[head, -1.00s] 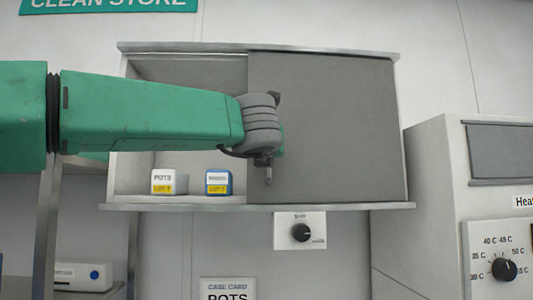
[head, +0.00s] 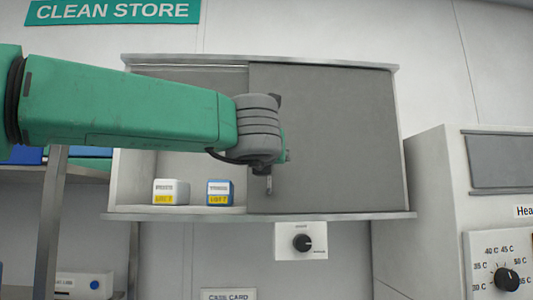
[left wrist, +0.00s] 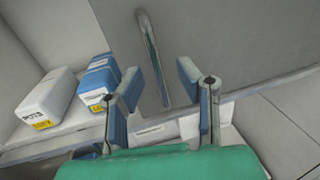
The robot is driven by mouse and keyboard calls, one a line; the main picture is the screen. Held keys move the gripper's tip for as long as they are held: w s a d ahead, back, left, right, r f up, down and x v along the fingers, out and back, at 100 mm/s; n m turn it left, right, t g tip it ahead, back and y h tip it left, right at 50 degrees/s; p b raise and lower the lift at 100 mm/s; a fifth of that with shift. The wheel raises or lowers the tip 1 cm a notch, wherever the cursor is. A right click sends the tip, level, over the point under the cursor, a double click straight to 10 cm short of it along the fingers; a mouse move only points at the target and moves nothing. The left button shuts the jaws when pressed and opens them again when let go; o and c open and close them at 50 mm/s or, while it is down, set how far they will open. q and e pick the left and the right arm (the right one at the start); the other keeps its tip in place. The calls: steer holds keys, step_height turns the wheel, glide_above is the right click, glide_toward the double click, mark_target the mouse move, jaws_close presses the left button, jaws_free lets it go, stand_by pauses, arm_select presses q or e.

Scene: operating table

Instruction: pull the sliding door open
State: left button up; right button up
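The grey sliding door (head: 335,130) covers the right part of the wall cabinet (head: 135,217); the left part stands open. A slim upright metal handle (head: 268,184) is near the door's left edge. It also shows in the left wrist view (left wrist: 152,62). My left gripper (left wrist: 158,82) is open, one finger on each side of the handle's line; whether they touch it I cannot tell. In the head view my wrist hides most of the gripper and the handle's upper part. My right gripper is in neither view.
A white box (head: 171,192) and a blue-and-white box (head: 219,193) stand on the shelf in the open left part. A dial panel (head: 301,241) is below the cabinet. A heater-like unit (head: 440,200) stands at the right.

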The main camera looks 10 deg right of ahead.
arm_select(q)
steer(key=v, duration=0.8)
steer(key=shift+s, duration=0.3)
